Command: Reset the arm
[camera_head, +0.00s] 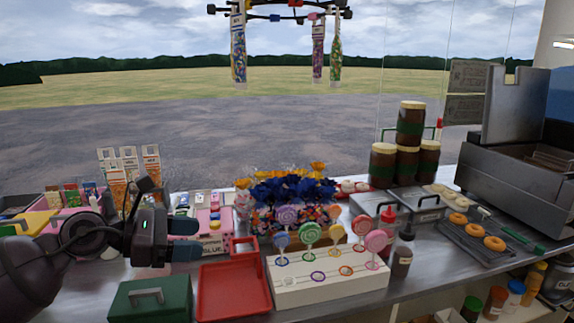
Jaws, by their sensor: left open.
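My left arm comes in from the left edge, and its black left gripper (188,238) is above the counter at the left. Its two fingertips point right, with a gap between them and nothing held. The gripper is above and behind the green box (150,299) and to the upper left of the red tray (233,293), apart from both as far as I can tell. The arm hides part of the counter's left side. My right gripper does not show.
A white lollipop stand (327,286) with several lollipops is right of the red tray. Blue flowers (290,190) stand behind it. A sauce bottle (386,228), stacked jars (411,124), a doughnut tray (464,239) and a fryer (515,180) fill the right side.

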